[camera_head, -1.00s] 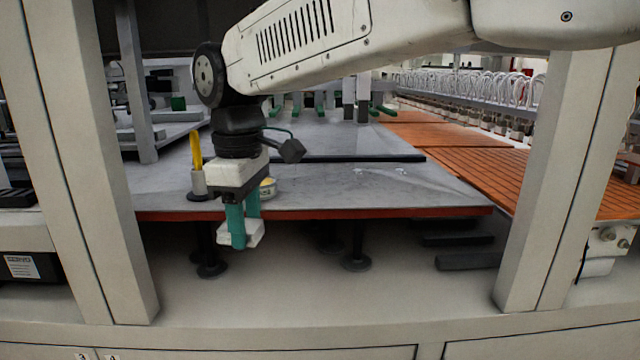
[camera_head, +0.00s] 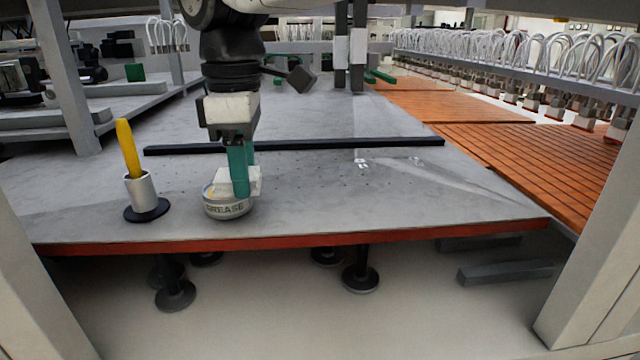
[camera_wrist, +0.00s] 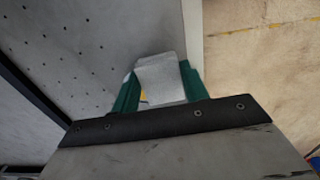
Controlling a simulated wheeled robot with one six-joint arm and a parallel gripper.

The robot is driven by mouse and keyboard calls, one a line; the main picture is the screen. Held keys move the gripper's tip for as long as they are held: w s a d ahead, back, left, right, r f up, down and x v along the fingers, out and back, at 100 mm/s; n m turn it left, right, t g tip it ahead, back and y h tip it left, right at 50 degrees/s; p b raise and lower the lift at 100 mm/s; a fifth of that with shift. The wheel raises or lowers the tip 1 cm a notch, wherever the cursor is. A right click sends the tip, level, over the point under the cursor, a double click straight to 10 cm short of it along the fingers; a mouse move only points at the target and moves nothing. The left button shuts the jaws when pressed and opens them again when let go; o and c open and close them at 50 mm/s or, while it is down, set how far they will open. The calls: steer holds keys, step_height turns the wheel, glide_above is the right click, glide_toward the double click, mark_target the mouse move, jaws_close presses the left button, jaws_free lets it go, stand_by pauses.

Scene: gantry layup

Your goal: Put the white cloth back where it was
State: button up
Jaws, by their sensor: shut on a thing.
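My gripper (camera_head: 240,172) has teal fingers pointing down and is shut on the white cloth (camera_head: 254,181), a small folded piece. In the head view the cloth overlaps the top of a round tin marked GREASE (camera_head: 228,208), which stands on the grey table near its front edge. I cannot tell whether the cloth touches the tin. In the wrist view the cloth (camera_wrist: 160,78) sits between the two fingers (camera_wrist: 158,86), and only a speck of yellow shows beside it; the tin is otherwise hidden.
A metal holder (camera_head: 141,187) with a yellow-handled tool (camera_head: 128,148) stands left of the tin. A black bar (camera_head: 300,145) crosses the grey table (camera_head: 400,205) behind. Orange slatted panels (camera_head: 540,155) lie at the right. The table's middle right is mostly clear.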

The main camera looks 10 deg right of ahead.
glide_above(323, 203)
steer(key=shift+f, duration=2.25)
steer(key=o, duration=1)
steer(key=shift+f, duration=0.15)
steer(key=shift+c, duration=0.2)
step_height(323, 203, up, 12)
